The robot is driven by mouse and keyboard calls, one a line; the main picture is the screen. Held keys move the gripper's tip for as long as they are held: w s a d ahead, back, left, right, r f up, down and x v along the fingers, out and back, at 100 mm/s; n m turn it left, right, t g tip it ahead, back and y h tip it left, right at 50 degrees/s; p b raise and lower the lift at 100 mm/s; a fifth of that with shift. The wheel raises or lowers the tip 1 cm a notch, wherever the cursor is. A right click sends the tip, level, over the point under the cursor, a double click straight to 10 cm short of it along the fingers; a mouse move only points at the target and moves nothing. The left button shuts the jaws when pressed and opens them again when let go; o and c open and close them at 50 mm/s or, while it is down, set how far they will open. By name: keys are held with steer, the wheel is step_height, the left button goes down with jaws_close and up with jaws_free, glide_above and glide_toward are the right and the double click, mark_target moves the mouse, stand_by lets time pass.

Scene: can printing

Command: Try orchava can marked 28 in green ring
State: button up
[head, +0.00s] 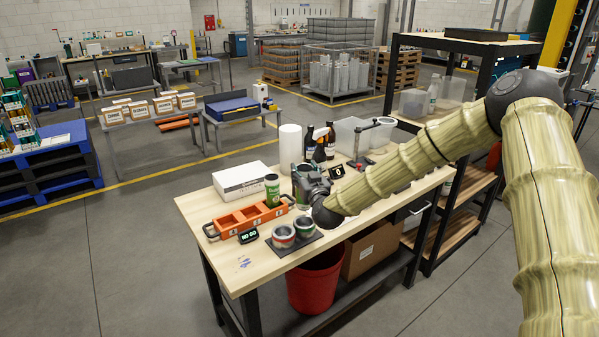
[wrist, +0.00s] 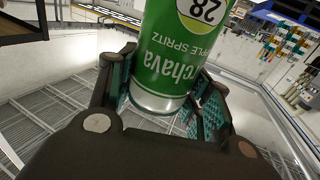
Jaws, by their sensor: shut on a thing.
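My gripper (head: 308,188) is shut on a green can. In the wrist view this can (wrist: 172,55) shows "orchava", "apple spritz" and a white-yellow badge with 28, upside down in the picture. The gripper pads (wrist: 163,98) press on both sides near its end. In the head view the held can is mostly hidden by the gripper. Two ring gauges stand on a dark mat in front of the gripper: one with a red band (head: 283,237) on the left, one with green (head: 305,227) on the right. The gripper is above and behind them, apart from both.
An orange tray (head: 236,223) with another green can (head: 272,190) lies left of the gripper. A small "NO GO" sign (head: 248,236) stands in front.

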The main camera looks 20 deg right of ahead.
steer(key=f, duration=0.2)
steer(key=w+f+b, duration=0.1)
steer(key=f, duration=0.1)
steer(key=shift+d+f, duration=0.15)
steer(key=shift+f, duration=0.05)
steer(key=shift+s+f+b, duration=0.1)
steer(key=shift+f+b, duration=0.1)
steer(key=shift+b, duration=0.1)
steer(key=shift+s+d, duration=0.15)
steer(key=shift+s, duration=0.3)
steer(key=shift+w+f, duration=0.35)
steer(key=shift+f, duration=0.05)
steer(key=shift+s+r, duration=0.2)
steer(key=shift+w+f, duration=0.1)
